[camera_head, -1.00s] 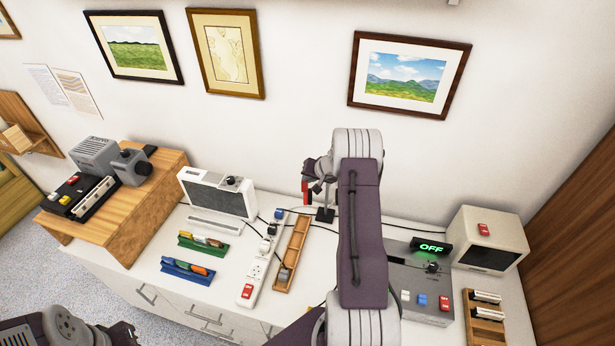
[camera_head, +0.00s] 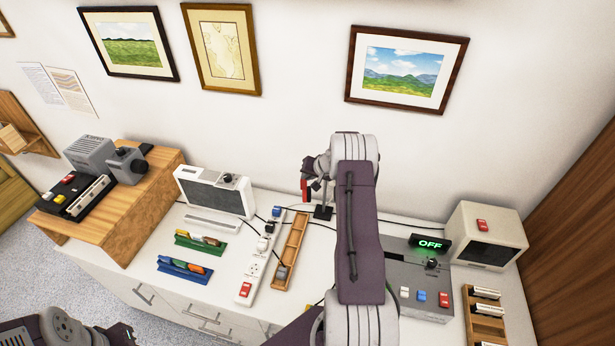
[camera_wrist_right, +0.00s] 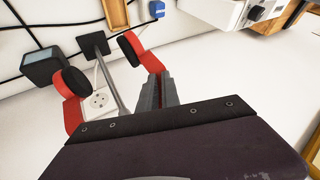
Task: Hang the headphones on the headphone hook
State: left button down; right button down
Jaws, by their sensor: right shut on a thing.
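The red headphones with black ear pads (camera_wrist_right: 131,49) are held in my right gripper (camera_wrist_right: 158,92), which is shut on the red band. In the head view only a small red part of the headphones (camera_head: 305,189) shows below my right gripper (camera_head: 309,174). The headphone hook appears as a thin grey post on a dark square base (camera_head: 322,212), close beside the headphones. In the right wrist view the post (camera_wrist_right: 110,80) appears between the two ear pads; its upper end is hidden by my gripper. My left gripper (camera_head: 124,333) is partly in view at the bottom left; its jaws are unclear.
A white power strip (camera_head: 256,268) and a narrow wooden tray (camera_head: 291,252) lie left of the post. A white radio (camera_head: 215,192) stands further left. A grey switch box (camera_head: 415,280) with an OFF display is at right. Framed prints hang behind. Black cables cross the white top.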

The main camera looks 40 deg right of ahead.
jog(key=c, duration=1.5)
grip_release()
jog(key=shift+w+a, duration=0.1)
jog(key=shift+a, duration=0.05)
jog(key=shift+f, duration=0.1)
jog(key=shift+s+r+b, duration=0.2)
jog(key=shift+s+b, duration=0.05)
jog(key=shift+b, duration=0.05)
jog(key=b+v, duration=0.3)
jog(key=v, duration=0.5)
jog(key=shift+r, duration=0.3)
